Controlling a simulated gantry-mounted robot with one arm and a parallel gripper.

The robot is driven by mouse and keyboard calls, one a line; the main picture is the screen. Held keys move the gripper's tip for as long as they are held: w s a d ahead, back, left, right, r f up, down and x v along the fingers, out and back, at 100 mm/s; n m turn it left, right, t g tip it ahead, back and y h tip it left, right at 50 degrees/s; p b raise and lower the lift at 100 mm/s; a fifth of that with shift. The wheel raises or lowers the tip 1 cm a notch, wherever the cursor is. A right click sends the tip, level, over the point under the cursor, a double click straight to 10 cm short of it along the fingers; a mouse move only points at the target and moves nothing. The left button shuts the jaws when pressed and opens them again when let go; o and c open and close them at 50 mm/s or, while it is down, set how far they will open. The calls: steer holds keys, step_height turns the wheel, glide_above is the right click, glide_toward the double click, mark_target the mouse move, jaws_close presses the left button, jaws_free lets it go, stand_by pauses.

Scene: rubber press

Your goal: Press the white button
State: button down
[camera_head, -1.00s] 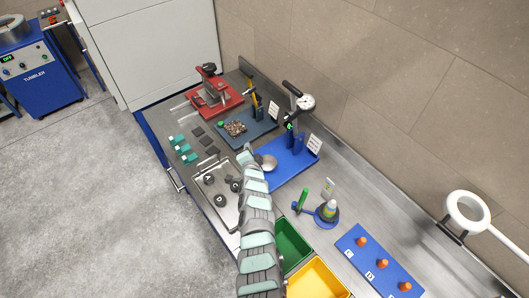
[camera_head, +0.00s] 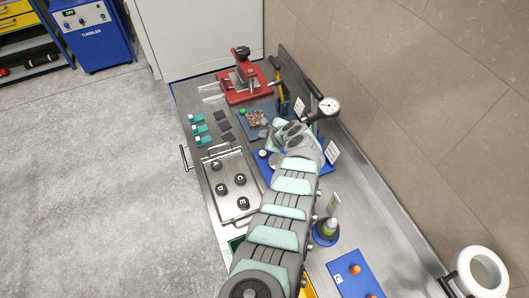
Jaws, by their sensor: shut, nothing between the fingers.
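A small round white button (camera_head: 263,153) shows at the left edge of the blue base (camera_head: 267,172) in the middle of the bench. My arm reaches up from the bottom of the picture, and my gripper (camera_head: 284,138) is over the blue base, just right of and above the button in the picture. My gripper is shut and empty. Its fingertips are small and partly hidden, and I cannot tell its height above the base. My arm hides much of the base.
A dial gauge (camera_head: 328,106) stands close to the right of my gripper. A red press (camera_head: 245,85) and a dark blue base with granules and a green button (camera_head: 243,111) lie beyond. A metal tray (camera_head: 222,203) with lettered black weights is on the left.

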steer(key=shift+f, duration=0.1)
steer(key=b, duration=0.8)
glide_above(261, 151)
steer(key=s+d, duration=0.1)
steer(key=s, duration=0.1)
steer(key=f, duration=0.7)
steer(key=shift+w+d, duration=0.15)
steer(key=shift+w, duration=0.05)
steer(key=shift+f+b, duration=0.4)
steer(key=shift+f, duration=0.4)
steer(key=shift+f, duration=0.1)
steer(key=shift+f, duration=0.3)
steer(key=shift+f+b, duration=0.85)
steer(key=shift+b, duration=0.1)
stand_by(0.7)
stand_by(0.4)
steer(key=shift+r+p, duration=1.3)
steer(key=shift+p, duration=0.1)
